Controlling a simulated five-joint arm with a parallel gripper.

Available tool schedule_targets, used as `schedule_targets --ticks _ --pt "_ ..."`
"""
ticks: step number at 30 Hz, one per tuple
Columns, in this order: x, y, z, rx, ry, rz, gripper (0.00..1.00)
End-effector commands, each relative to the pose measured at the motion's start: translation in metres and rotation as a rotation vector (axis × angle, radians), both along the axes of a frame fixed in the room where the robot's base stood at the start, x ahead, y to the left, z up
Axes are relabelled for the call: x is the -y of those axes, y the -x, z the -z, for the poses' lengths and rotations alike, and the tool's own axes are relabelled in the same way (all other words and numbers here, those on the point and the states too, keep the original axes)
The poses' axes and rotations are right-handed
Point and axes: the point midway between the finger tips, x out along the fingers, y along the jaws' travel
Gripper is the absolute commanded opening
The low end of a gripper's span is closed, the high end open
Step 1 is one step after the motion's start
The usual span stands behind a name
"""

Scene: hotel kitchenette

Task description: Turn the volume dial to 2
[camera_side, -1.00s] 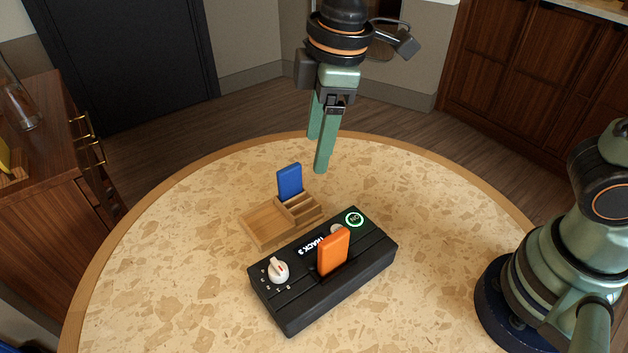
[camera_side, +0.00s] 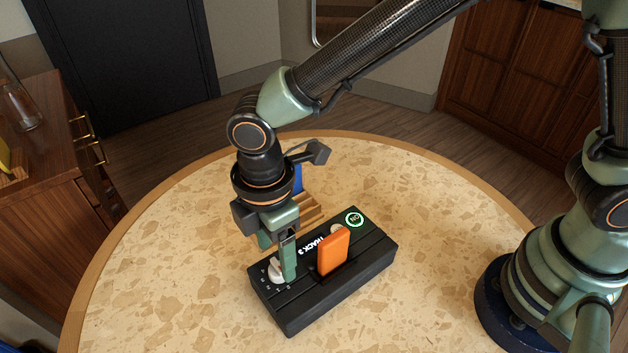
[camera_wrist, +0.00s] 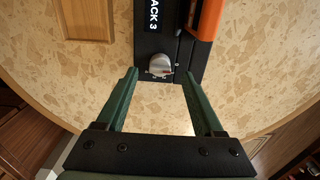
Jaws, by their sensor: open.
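In the wrist view my gripper (camera_wrist: 160,78) has clear space on both sides of the dial. I cannot tell if a finger touches it. The numbers around the dial are too small to read.
An orange cartridge (camera_side: 333,251) stands upright in the player. Behind, a wooden rack (camera_side: 309,209) and a blue cartridge (camera_side: 298,178) are partly hidden by my arm. The front of the round table (camera_side: 440,300) is clear.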

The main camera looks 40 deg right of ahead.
Motion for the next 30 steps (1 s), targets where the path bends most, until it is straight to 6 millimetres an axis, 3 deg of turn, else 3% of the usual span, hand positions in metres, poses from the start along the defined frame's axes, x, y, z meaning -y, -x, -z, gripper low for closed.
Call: schedule_targets --ticks 7,18,20,24,30 --pt "0.000 0.000 0.029 -0.001 0.001 0.001 0.69" --pt "0.000 0.000 0.034 0.000 0.000 0.001 0.69" --pt "0.000 0.000 0.034 0.000 0.000 0.001 0.50" --pt "0.000 0.000 0.033 0.000 0.000 0.001 0.00" --pt "0.000 0.000 0.033 0.000 0.000 0.007 0.00"
